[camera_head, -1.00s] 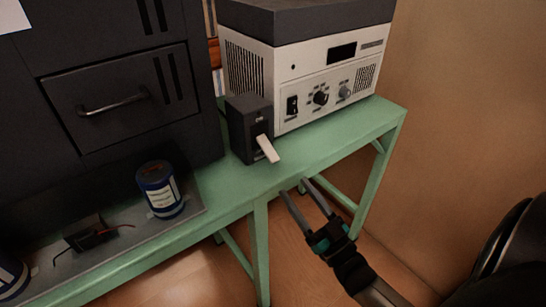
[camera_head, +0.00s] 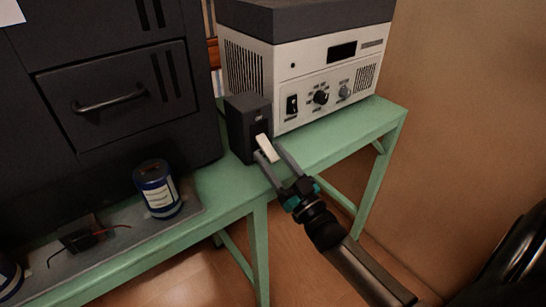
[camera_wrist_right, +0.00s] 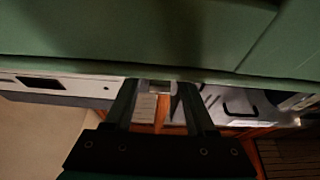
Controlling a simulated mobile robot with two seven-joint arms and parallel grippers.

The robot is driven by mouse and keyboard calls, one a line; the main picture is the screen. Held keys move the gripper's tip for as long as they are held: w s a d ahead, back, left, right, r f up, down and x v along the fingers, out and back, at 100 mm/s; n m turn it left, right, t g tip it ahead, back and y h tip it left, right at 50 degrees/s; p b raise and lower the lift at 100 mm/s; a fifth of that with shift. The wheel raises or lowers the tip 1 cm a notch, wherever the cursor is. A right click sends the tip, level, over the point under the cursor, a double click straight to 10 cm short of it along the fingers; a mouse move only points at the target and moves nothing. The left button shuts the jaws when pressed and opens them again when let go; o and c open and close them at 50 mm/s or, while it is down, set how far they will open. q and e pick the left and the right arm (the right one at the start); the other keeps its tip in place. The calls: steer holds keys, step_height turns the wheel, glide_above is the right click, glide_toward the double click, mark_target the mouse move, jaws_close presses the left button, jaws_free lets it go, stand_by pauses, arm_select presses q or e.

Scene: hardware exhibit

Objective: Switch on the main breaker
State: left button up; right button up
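The breaker is a dark box (camera_head: 239,132) on the green table, left of the white instrument. Its pale lever (camera_head: 266,146) sticks out of the front and slants down to the right. My right gripper (camera_head: 267,150) is at the lever, with its two fingers apart, one on each side of the lever's lower end. I cannot tell whether either finger touches it. In the right wrist view the open fingers (camera_wrist_right: 158,100) also show apart, with a small pale piece between them that I cannot identify for sure. My left gripper is not in view.
The white instrument (camera_head: 305,80) with knobs stands behind the breaker on the green table (camera_head: 335,143). A dark cabinet (camera_head: 110,95) stands at left. A blue can (camera_head: 158,190) sits on a grey tray. The table's front right is clear.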

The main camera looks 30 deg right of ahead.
jaws_close()
stand_by(1.2)
